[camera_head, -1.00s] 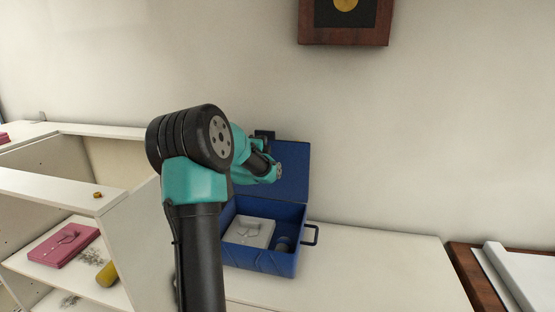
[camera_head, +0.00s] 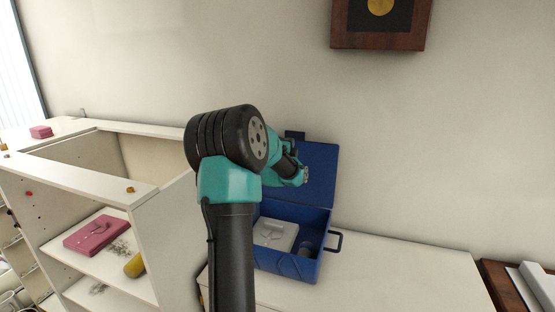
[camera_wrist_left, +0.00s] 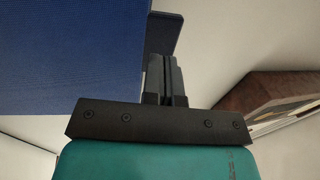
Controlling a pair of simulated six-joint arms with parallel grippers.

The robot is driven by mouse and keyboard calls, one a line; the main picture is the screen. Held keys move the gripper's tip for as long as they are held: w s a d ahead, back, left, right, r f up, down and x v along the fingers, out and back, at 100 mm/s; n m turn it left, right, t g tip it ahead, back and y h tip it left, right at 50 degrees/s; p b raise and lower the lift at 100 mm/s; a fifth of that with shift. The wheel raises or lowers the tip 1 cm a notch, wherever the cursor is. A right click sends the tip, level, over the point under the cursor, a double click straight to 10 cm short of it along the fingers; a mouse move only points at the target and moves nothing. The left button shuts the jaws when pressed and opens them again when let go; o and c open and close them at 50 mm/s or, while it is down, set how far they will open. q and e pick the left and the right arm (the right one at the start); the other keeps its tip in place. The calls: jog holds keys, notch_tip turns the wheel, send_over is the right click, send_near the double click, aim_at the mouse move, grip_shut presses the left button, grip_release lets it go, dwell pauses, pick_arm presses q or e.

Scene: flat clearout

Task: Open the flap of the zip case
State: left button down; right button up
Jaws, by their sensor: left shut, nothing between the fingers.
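The zip case (camera_head: 288,262) is a blue box on the white surface. Its flap (camera_head: 318,172) stands raised at the back, and the inside shows. Inside are a pale grey flat item (camera_head: 275,233) and a dark cylindrical item (camera_head: 306,249). My left arm hides the case's left part. In the left wrist view, my left gripper (camera_wrist_left: 163,66) is shut and empty. Its fingers are beside the blue flap panel (camera_wrist_left: 70,55), near a dark tab (camera_wrist_left: 164,32); I cannot tell whether they touch. My right gripper is not in view.
A white shelf unit (camera_head: 90,178) at left holds a pink box (camera_head: 97,234) and a yellow cylinder (camera_head: 134,265). A wooden framed piece (camera_head: 380,40) hangs on the wall. A brown and white object (camera_head: 520,285) is at far right. The white top right of the case is clear.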

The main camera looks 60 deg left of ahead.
pick_arm(q)
jog(key=r+v, duration=0.2)
jog(key=v, duration=0.9)
jog(key=shift+s+d+f, duration=0.2)
jog(key=shift+s+f, duration=0.1)
